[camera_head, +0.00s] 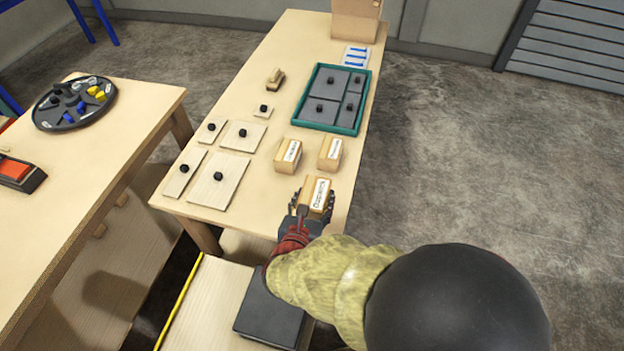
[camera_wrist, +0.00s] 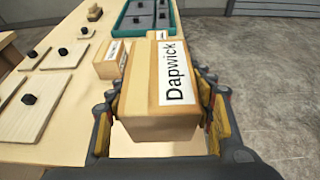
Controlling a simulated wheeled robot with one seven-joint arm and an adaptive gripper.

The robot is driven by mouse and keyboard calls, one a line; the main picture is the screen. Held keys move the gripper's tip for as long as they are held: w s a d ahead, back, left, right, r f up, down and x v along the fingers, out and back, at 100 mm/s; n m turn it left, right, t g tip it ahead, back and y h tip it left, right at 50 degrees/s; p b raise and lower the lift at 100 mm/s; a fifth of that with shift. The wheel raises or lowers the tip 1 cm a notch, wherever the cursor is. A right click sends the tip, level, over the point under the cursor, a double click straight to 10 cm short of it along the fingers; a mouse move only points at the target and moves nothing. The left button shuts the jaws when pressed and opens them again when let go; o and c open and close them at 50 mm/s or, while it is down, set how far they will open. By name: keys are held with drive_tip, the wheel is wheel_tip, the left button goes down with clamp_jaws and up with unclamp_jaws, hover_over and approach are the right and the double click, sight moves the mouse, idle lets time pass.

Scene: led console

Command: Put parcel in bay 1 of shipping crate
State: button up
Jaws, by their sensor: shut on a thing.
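My gripper (camera_head: 313,207) is shut on a tan parcel (camera_head: 316,190) with a white label, near the table's front right edge. In the wrist view the parcel (camera_wrist: 150,115) sits between the two fingers (camera_wrist: 165,115), and its label reads "Dapwick". I cannot tell whether it touches the table. Two similar labelled parcels stand just beyond it, a left one (camera_head: 288,155) and a right one (camera_head: 330,153). A tan box (camera_head: 356,20) stands at the table's far end, cut by the frame. I cannot tell whether it is the shipping crate; no numbered bay is readable.
A teal-rimmed tray (camera_head: 361,118) holds several grey knobbed panels. Several pale knobbed panels (camera_head: 218,188) lie on the left of the table (camera_head: 232,95). A small wooden block (camera_head: 275,78) and a blue-striped white card (camera_head: 356,56) lie farther back. Floor is clear at right.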

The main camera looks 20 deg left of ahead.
drive_tip(key=shift+w, duration=0.2)
drive_tip(key=w+a+f+b, duration=0.4)
drive_tip(key=w+a+f, duration=0.5)
drive_tip(key=shift+w+a+f+b, duration=0.1)
drive_tip(key=shift+a+b, duration=0.1)
drive_tip(key=shift+b, duration=0.1)
drive_tip(key=shift+w+a+f, duration=0.1)
drive_tip(key=shift+w+f, duration=0.05)
drive_tip(key=shift+f, duration=0.1)
drive_tip(key=shift+f+b, duration=0.85)
drive_tip(key=shift+f, duration=0.55)
drive_tip(key=shift+f, duration=0.2)
drive_tip(key=o, duration=1.5)
